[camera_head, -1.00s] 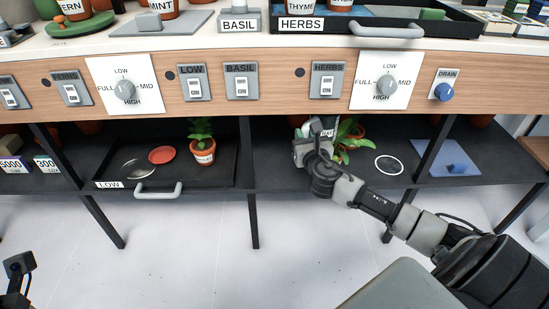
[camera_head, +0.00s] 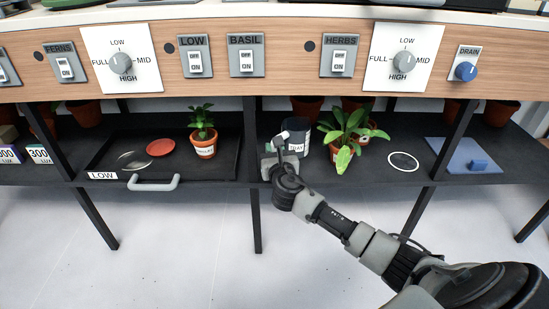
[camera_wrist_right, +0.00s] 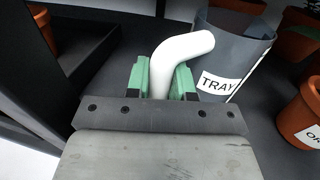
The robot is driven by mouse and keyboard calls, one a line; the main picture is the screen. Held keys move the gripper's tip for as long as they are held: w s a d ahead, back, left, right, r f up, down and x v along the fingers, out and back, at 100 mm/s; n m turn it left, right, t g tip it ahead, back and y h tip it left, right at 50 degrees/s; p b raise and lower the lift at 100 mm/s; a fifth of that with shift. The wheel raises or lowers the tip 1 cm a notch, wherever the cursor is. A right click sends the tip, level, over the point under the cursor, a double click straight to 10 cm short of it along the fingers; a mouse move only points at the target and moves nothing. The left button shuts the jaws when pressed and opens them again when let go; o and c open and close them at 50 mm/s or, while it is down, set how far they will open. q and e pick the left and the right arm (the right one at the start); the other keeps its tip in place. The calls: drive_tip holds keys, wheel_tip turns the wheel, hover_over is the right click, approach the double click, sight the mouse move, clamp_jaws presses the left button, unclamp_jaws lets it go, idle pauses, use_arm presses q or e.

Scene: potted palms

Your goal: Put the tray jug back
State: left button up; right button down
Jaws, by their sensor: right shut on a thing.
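The grey jug (camera_head: 292,130), with a white label reading TRAY, is on the lower shelf level, left of a leafy potted plant. In the right wrist view the jug (camera_wrist_right: 262,62) is near, with its white handle (camera_wrist_right: 180,58) between my green fingers. My right gripper (camera_head: 277,148) is shut on this handle; it also shows in the right wrist view (camera_wrist_right: 161,80). I cannot tell whether the jug's base touches the shelf. A white ring (camera_head: 403,169) is marked on the shelf, right of the plant, with nothing in it. My left gripper is not in view.
The leafy plant (camera_head: 345,130) stands close right of the jug. Left is a LOW tray (camera_head: 110,159) with a small potted plant (camera_head: 203,140) and a red saucer (camera_head: 160,147). A blue mat (camera_head: 462,153) lies far right. The counter's switch panel overhangs the shelf.

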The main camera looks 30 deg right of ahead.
drive_tip(key=shift+f, duration=0.2)
drive_tip(key=c, duration=1)
unclamp_jaws()
drive_tip(key=shift+s+r, duration=0.1)
drive_tip(key=shift+r, duration=0.05)
